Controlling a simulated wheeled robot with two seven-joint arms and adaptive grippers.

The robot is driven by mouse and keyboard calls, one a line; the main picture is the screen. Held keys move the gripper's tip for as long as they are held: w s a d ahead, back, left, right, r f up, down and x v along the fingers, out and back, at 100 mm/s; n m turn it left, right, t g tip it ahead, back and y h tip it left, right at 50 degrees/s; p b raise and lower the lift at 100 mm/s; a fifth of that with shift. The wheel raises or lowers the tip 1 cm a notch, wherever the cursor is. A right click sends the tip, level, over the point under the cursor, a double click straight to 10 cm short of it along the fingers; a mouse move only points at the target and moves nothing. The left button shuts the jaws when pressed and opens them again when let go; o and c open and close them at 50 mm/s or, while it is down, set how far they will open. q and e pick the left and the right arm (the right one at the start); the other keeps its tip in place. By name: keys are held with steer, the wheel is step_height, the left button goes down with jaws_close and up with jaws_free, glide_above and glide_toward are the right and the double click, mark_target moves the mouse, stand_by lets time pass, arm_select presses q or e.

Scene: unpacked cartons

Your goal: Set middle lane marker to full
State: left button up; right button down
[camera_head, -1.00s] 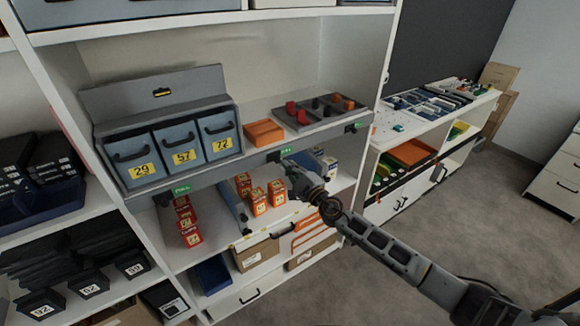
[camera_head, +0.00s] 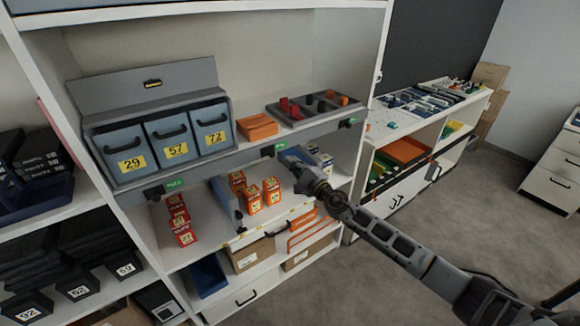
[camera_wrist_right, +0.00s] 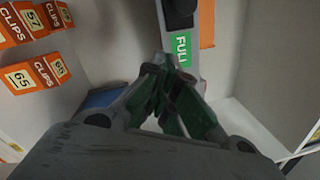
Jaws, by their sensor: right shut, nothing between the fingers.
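The middle lane marker (camera_head: 281,147) sits on the front edge of the shelf board and shows a green face. In the right wrist view the green face (camera_wrist_right: 183,50) reads FULL, beside a black part. My right gripper (camera_head: 284,154) is right at the marker, just below its green face in the head view. In the wrist view its fingertips (camera_wrist_right: 165,68) are together, empty, just below the label. I cannot tell whether they touch it. The left marker (camera_head: 174,184) and right marker (camera_head: 349,122) also show green. My left gripper is not in view.
Grey-blue bins (camera_head: 168,142), an orange box (camera_head: 257,127) and a grey tray (camera_head: 315,107) stand on the board above. Red and orange clip boxes (camera_head: 252,198) and a grey-blue divider (camera_head: 226,203) stand on the shelf below. Open floor lies at right.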

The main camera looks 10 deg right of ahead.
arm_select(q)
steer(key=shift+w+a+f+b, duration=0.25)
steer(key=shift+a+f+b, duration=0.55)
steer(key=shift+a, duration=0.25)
arm_select(e)
steer(key=v, duration=1)
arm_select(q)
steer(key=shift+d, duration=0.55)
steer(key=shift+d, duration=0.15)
arm_select(e)
steer(key=shift+m, duration=0.3)
